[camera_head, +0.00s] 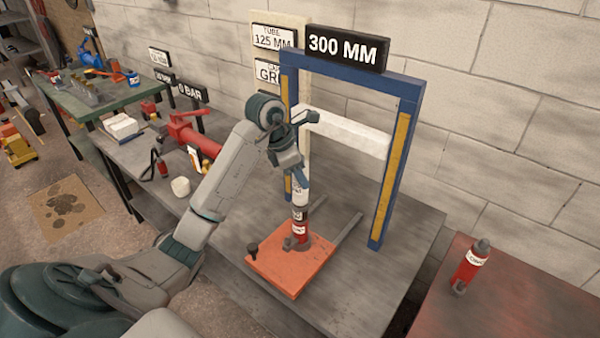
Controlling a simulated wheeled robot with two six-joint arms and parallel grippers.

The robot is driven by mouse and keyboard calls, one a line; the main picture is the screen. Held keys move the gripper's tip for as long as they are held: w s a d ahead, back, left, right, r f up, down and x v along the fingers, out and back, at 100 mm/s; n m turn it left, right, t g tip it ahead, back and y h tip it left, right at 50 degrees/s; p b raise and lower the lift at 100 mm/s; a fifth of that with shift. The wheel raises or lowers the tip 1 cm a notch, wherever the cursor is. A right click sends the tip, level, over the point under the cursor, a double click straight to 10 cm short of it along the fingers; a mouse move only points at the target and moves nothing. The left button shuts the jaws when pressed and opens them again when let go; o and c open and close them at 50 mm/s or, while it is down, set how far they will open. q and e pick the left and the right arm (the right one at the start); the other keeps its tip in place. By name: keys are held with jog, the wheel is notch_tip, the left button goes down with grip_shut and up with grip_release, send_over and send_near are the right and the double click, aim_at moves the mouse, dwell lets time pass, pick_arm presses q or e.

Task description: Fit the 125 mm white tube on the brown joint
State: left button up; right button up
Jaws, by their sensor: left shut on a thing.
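My left gripper (300,178) reaches down from the left inside a blue frame and is shut on a short white tube (300,194). The tube looks upright and carries dark lettering; its upper part is hidden by the fingers. Directly below it is the dark brown joint (299,214), on top of a red tube with a white label (300,231). This stack stands on an orange base plate (280,265). White tube and joint look in line; I cannot tell whether the tube is seated or only touching. My right gripper is not in view.
The blue frame (388,180) has yellow strips, a white crossbar (345,132) and a "300 MM" sign (346,47). The grey bench's right side is clear.

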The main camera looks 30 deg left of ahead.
pick_arm(q)
jog(key=shift+f, duration=0.15)
jog(key=o, duration=1.3)
jog(key=shift+o, duration=0.2)
jog(key=shift+s+a+r+b, duration=0.15)
jog(key=shift+r+b, duration=0.15)
jog(key=shift+r, duration=0.15)
jog(key=shift+s+a+r, duration=0.15)
jog(key=shift+a+r, duration=0.05)
jog(key=shift+r, duration=0.45)
jog(key=p+v, duration=0.4)
jog(key=v, duration=0.4)
jog(key=shift+r, duration=0.25)
jog(key=shift+s, duration=0.15)
